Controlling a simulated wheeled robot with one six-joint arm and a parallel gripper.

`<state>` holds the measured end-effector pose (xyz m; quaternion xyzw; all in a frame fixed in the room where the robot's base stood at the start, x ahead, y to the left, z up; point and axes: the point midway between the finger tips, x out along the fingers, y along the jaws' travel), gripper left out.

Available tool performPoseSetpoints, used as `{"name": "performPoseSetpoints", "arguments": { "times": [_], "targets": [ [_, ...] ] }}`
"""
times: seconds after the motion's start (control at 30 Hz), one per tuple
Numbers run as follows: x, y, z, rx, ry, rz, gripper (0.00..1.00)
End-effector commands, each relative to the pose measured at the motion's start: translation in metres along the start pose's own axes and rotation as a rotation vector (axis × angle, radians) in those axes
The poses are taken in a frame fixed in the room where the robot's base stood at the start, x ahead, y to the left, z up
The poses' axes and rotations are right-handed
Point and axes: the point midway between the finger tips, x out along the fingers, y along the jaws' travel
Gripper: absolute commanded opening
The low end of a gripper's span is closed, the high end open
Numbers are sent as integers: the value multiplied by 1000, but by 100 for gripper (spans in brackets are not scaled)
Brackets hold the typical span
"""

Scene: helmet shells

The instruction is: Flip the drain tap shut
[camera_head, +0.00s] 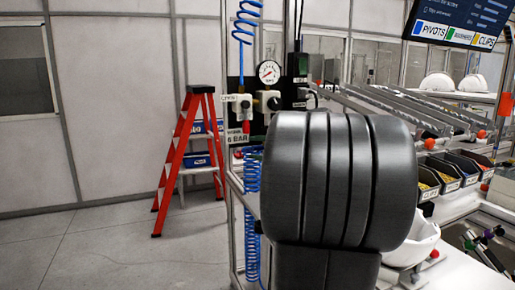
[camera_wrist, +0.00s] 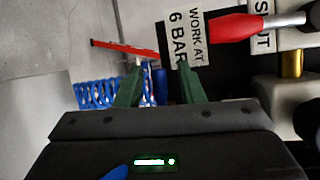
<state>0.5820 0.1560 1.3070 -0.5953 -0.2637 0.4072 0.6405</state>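The drain tap's red-sleeved lever (camera_wrist: 235,27) shows at the upper right of the wrist view, its bare metal part running to the right. A small red piece (camera_head: 246,127) below the regulator in the head view appears to be the same lever. My gripper (camera_wrist: 160,63) has two green fingers standing apart with nothing between them. The lever is beyond and to the right of the fingertips, apart from them as far as I can see. In the head view my dark arm hides the gripper. The tap's body is not clearly visible.
A "WORK AT 6 BAR" label (camera_wrist: 187,36) is beside the lever, and a brass fitting (camera_wrist: 291,64) is to the right. A pressure gauge (camera_head: 269,72) is on the panel above. Blue coiled hose (camera_head: 252,185) hangs below. A red ladder (camera_head: 180,155) stands at the left.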

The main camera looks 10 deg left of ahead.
Motion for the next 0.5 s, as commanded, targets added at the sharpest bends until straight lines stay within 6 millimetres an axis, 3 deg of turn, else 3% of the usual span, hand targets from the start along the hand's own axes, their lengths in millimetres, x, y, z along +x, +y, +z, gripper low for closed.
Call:
{"name": "performPoseSetpoints", "arguments": {
  "times": [0.1,0.27,0.5],
  "targets": [
    [0,0,0,0,0,0,31],
    [0,0,0,0,0,0,0],
    [0,3,0,-31,5,14,0]
  ]
}}
